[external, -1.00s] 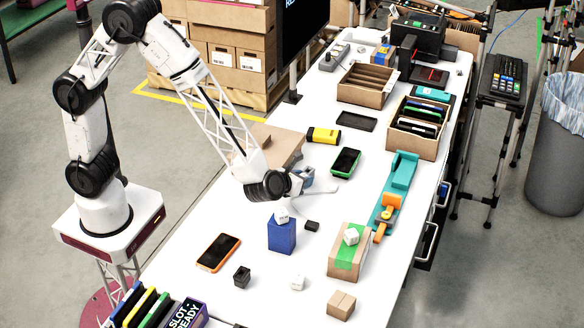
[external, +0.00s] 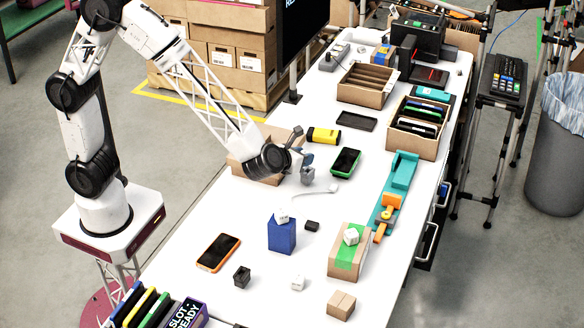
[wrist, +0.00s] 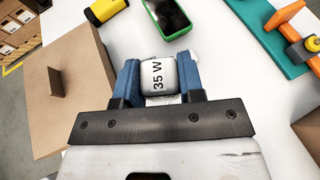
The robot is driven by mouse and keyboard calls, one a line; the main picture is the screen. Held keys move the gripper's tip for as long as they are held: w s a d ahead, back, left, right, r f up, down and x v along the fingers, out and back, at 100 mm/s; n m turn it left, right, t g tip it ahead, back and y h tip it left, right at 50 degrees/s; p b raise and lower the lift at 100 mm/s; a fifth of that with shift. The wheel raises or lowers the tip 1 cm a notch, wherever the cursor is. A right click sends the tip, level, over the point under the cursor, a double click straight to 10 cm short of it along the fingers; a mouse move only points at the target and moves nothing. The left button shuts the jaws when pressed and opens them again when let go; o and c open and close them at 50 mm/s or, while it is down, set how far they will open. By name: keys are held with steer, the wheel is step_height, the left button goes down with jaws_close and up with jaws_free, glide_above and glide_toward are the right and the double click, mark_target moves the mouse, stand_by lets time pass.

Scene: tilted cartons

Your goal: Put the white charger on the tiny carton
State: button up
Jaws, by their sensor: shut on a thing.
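My gripper (wrist: 160,88) is shut on a white charger (wrist: 158,75) marked "35 W" in the wrist view. In the external view, my gripper (external: 303,168) is beside the big carton at the table's left edge; the charger there is hard to make out. The tiny carton (external: 341,305) is a small brown box at the front of the table, well away from my gripper, with nothing on top. Other white blocks sit on the blue box (external: 282,236), on the green-taped carton (external: 346,262) and on the table (external: 297,283).
The big brown carton (external: 246,165) also fills the left of the wrist view (wrist: 70,95). A white cord-like thing (external: 318,191) lies near my gripper. A phone (external: 219,252), a green device (external: 345,161) and small black blocks (external: 242,277) lie around. White table shows between them.

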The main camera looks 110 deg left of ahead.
step_height(320, 180, up, 8)
steer(key=shift+d+f, duration=0.1)
steer(key=shift+d, duration=0.05)
steer(key=w+d+m+t+h, duration=0.15)
steer(key=w+d, duration=0.25)
steer(key=d, duration=0.8)
steer(key=w+d+m+t, duration=0.2)
steer(key=w+d, duration=0.1)
steer(key=d, duration=0.9)
steer(key=w+d+m+t+h, duration=0.1)
steer(key=w+d, duration=0.3)
steer(key=d, duration=0.8)
step_height(320, 180, down, 11)
steer(key=shift+d+f, duration=0.15)
steer(key=shift+f, duration=0.05)
steer(key=shift+w+h, duration=0.15)
steer(key=shift+h, duration=0.1)
glide_above(341, 301)
steer(key=shift+f, duration=0.7)
steer(key=shift+f, duration=0.15)
steer(key=shift+f, duration=1.65)
